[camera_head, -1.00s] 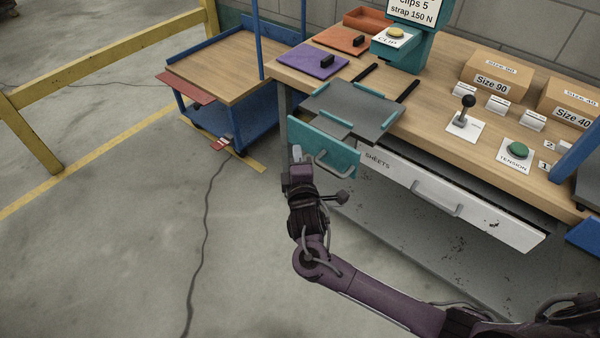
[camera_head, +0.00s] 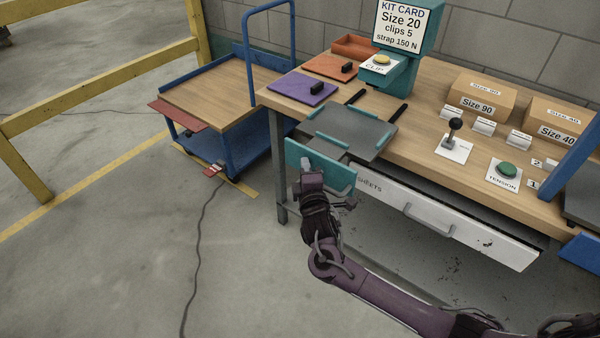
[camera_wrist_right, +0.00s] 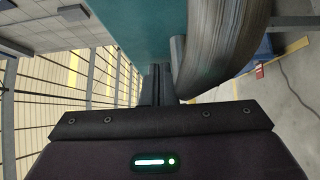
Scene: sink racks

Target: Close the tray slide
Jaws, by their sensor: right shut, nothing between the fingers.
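The tray slide is a grey tray (camera_head: 350,132) with teal edge strips, standing out past the left front edge of the workbench. Its teal front panel (camera_head: 335,178) faces my right arm. My right gripper (camera_head: 306,163) is shut and empty, with its fingertips at the panel's face. In the right wrist view the shut fingers (camera_wrist_right: 158,82) point along the teal panel (camera_wrist_right: 150,28), beside the thick grey handle (camera_wrist_right: 228,45). I cannot tell whether they touch the panel. The arm partly hides the panel and handle in the head view. My left gripper is out of view.
A white drawer marked SHEETS (camera_head: 450,222) stands to the right of the panel under the workbench top (camera_head: 420,150). A blue cart (camera_head: 205,95) stands to the left. A lever (camera_head: 454,135) and green button (camera_head: 507,170) are on the bench.

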